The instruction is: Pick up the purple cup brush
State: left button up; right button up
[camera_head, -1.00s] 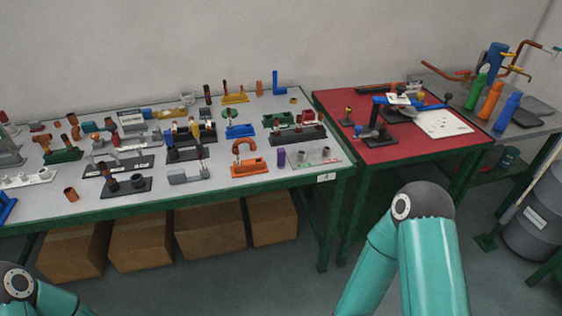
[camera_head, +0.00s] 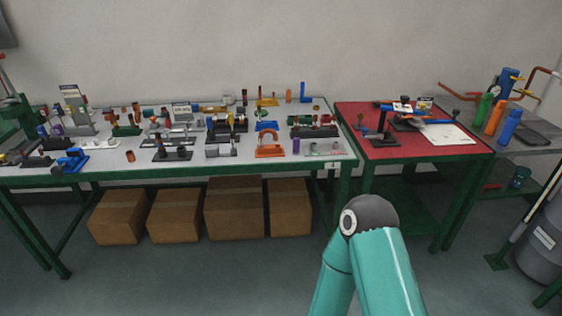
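A small purple upright cylinder (camera_head: 295,146) stands near the front edge of the light tabletop, right of an orange arch-shaped part. Another small purple piece (camera_head: 57,130) is at the left of the same table, among other parts. Both are too small to tell which one is the purple cup brush. Neither of my grippers is in view. Only the teal links of one of my arms show at the lower right, well in front of the tables.
A long green-framed table (camera_head: 196,171) holds many fixtures and parts. Brown boxes (camera_head: 233,207) stand beneath it. A red-topped table (camera_head: 430,151) adjoins it on the right, and a grey drum (camera_head: 541,236) is at the far right. The floor in front is clear.

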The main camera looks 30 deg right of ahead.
aim_at(296, 151)
jog(key=u, duration=0.1)
jog(key=i, duration=1.45)
jog(key=z, duration=0.75)
jog(key=i, duration=0.7)
jog(key=z, duration=0.05)
